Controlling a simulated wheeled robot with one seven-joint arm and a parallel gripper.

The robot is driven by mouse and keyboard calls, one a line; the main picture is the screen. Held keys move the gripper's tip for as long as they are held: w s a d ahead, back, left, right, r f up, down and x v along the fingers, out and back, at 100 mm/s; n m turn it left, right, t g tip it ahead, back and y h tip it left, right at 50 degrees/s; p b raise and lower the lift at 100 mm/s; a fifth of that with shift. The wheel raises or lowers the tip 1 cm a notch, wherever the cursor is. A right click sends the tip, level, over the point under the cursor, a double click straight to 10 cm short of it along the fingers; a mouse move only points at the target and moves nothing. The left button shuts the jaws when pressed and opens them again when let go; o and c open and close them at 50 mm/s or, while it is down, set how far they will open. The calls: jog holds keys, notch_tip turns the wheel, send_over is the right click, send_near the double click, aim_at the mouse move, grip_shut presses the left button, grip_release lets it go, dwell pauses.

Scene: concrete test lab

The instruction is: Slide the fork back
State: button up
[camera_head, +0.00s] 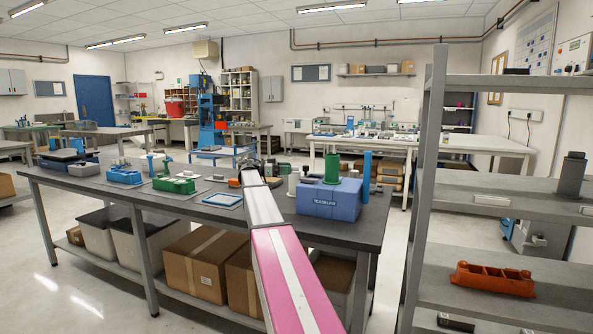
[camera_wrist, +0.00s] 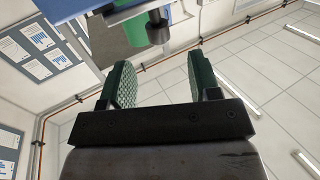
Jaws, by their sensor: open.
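I cannot make out a fork for certain in either view. My gripper (camera_wrist: 159,72) is open in the wrist view, with two green textured fingers and nothing between them. A dark knob-ended rod (camera_wrist: 157,28) shows just beyond the fingertips, apart from them. Behind it are a green round part (camera_wrist: 136,33) and a blue surface (camera_wrist: 68,8). In the head view my arm reaches over the dark workbench (camera_head: 75,181), and its end is small and mostly hidden behind the arm. A small orange-and-grey item (camera_head: 234,182) lies left of the arm's end.
A blue block (camera_head: 328,203) with a green cylinder (camera_head: 331,168) and a blue post (camera_head: 366,175) stands right of my arm. Green (camera_head: 174,184) and blue (camera_head: 125,176) fixtures stand to the left. A grey shelf rack (camera_head: 437,150) stands at the near right.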

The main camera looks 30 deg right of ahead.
jog(key=shift+v, duration=2.35)
